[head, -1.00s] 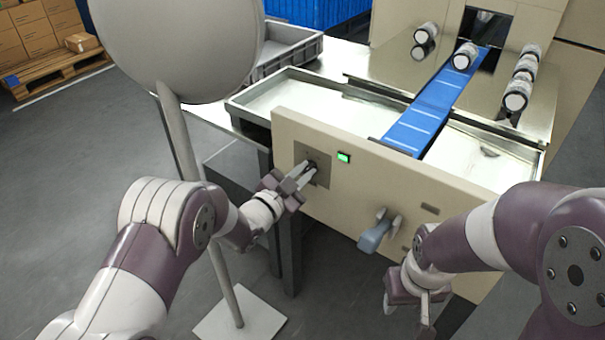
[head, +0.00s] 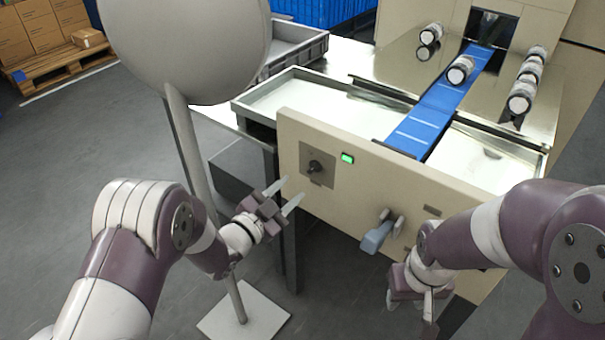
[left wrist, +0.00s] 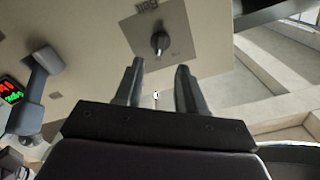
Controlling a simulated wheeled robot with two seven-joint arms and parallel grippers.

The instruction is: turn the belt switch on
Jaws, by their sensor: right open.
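The belt switch (head: 315,168) is a dark rotary knob on a grey square plate on the machine's beige front panel. It also shows in the left wrist view (left wrist: 160,42), under the word "Belt", with its pointer near upright there. A green lamp (head: 347,158) glows to the right of the plate. My left gripper (head: 284,194) is open and empty, a short way from the knob, to its lower left and apart from it. In the left wrist view its two fingers point toward the knob. My right gripper (head: 410,312) hangs low at the panel's right side, partly hidden by its arm.
A blue-grey lever handle (head: 376,238) sticks out from the panel right of the switch. The blue belt (head: 425,122) carries a dark-and-white roll (head: 460,70). A pole with a large round disc (head: 185,50) stands left of the panel, near my left arm.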

